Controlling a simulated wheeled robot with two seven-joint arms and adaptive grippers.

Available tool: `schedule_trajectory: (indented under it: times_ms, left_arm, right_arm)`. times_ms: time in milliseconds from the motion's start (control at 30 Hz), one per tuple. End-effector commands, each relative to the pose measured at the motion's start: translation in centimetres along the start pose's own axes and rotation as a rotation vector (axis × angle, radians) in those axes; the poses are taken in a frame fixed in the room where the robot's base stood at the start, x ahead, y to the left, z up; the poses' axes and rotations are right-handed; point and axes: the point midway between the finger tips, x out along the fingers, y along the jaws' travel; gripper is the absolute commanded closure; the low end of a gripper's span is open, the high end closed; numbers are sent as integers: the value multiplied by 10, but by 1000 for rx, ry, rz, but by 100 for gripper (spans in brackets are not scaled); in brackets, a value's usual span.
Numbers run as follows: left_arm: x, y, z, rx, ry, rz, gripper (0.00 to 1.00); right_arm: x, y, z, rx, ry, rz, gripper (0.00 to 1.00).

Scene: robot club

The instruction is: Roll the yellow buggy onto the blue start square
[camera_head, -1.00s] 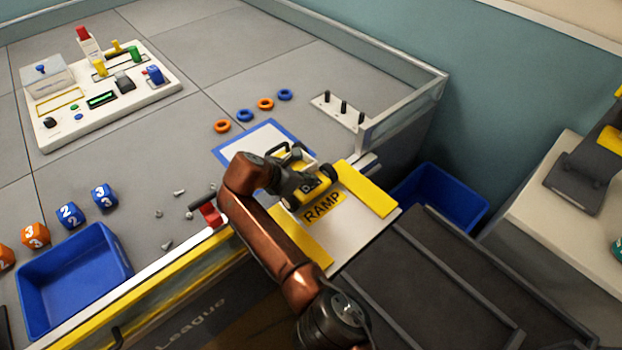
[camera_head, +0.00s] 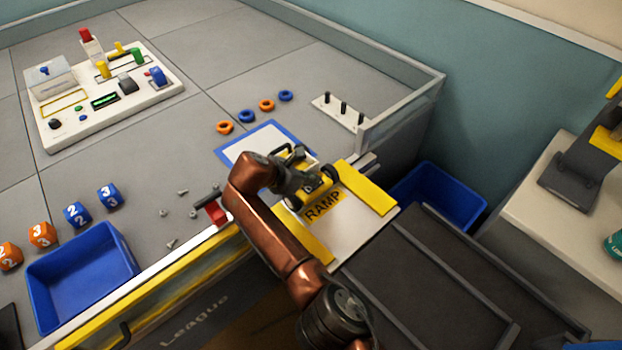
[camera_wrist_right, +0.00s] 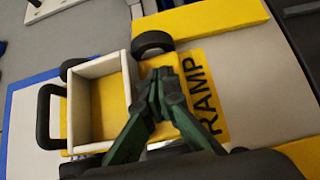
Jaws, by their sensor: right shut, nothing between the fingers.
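The yellow buggy (camera_head: 323,183) sits at the top of the ramp, beside the blue start square (camera_head: 232,159), a white patch with a blue border. In the right wrist view the buggy (camera_wrist_right: 82,118) shows a cream-walled open box, black wheels and a black handle. The handle end reaches towards the square (camera_wrist_right: 20,125). My right gripper (camera_head: 308,187) is shut and empty at the buggy's ramp-side end. In the wrist view its fingertips (camera_wrist_right: 165,82) overlap the buggy next to the box; contact is unclear. My left gripper is out of view.
The ramp (camera_head: 352,222) has yellow side strips. Orange and blue rings (camera_head: 246,116) and a pegged board (camera_head: 341,112) lie beyond the square. A blue tray (camera_head: 82,275), number dice and small screws are at left.

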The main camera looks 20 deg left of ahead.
Motion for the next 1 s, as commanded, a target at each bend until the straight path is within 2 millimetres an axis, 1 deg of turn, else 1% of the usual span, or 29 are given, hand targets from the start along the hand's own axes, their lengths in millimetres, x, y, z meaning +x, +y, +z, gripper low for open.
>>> schedule_trajectory:
  times_ms: [33, 400, 633, 1000]
  left_arm:
    - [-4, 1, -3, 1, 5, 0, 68]
    - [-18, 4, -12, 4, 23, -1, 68]
    - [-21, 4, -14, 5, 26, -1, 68]
    - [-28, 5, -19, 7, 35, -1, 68]
  right_arm:
    - [-3, -1, 3, 1, -3, 0, 100]
    - [-9, -7, 10, 1, -5, 1, 100]
    - [-10, -8, 12, 1, -4, 1, 100]
    - [-31, -8, 32, 2, -4, 2, 100]
